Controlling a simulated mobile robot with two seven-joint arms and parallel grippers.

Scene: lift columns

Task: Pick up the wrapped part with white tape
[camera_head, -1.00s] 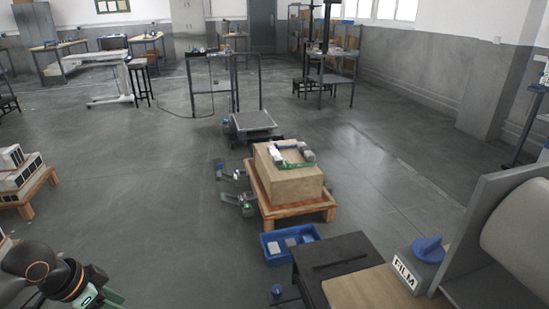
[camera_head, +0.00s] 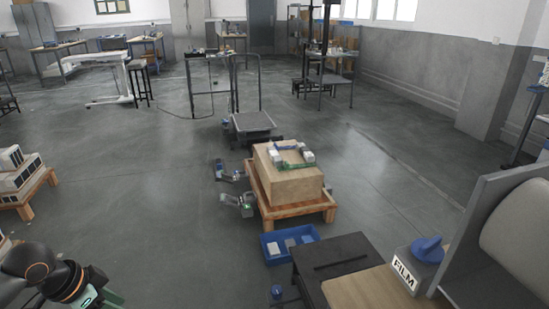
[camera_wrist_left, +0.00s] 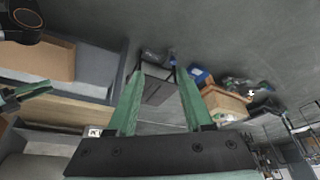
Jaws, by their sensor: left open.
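Several small parts, white, green and bluish, lie on top of a brown carton (camera_head: 290,182). A blue tray (camera_head: 264,248) on the floor in front holds several pale parts. I cannot tell which, if any, is the wrapped part with white tape; it is too small to make out. My left gripper (camera_wrist_left: 160,72) is open and empty in the left wrist view, its green fingers apart and far from the carton and tray. What may be my right gripper (camera_wrist_left: 30,90) shows partly at that view's left edge, its jaws unclear.
A dark-topped bench (camera_head: 345,256) with a wooden board and a FILM-labelled box (camera_head: 410,270) stands at lower right. The carton rests on a wooden pallet (camera_head: 290,212). White boxes (camera_head: 20,175) stand on another pallet at left.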

